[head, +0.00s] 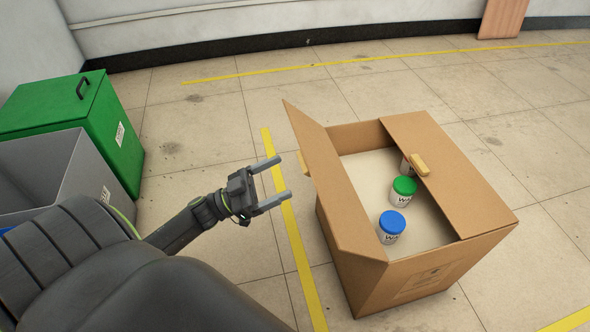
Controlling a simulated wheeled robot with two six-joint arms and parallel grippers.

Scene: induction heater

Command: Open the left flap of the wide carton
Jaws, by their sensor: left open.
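The wide carton (432,275) stands on the floor at the right of the head view. Its left flap (322,170) is raised and tilts up and outward from the left edge, with a small tan tab (303,164) on its outer side. Its right flap (452,171) lies over the right part of the opening and carries a tan tab (420,165). Through the opening show a blue-lidded jar (391,227), a green-lidded jar (403,191) and a partly hidden jar. My left gripper (281,182) is open and empty, left of the left flap and apart from it. My right gripper is out of view.
A green bin (125,150) with a black-handled lid and an open grey bin (75,165) stand at the left. Yellow lines (300,255) mark the tiled floor. The floor behind the carton is clear up to the wall.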

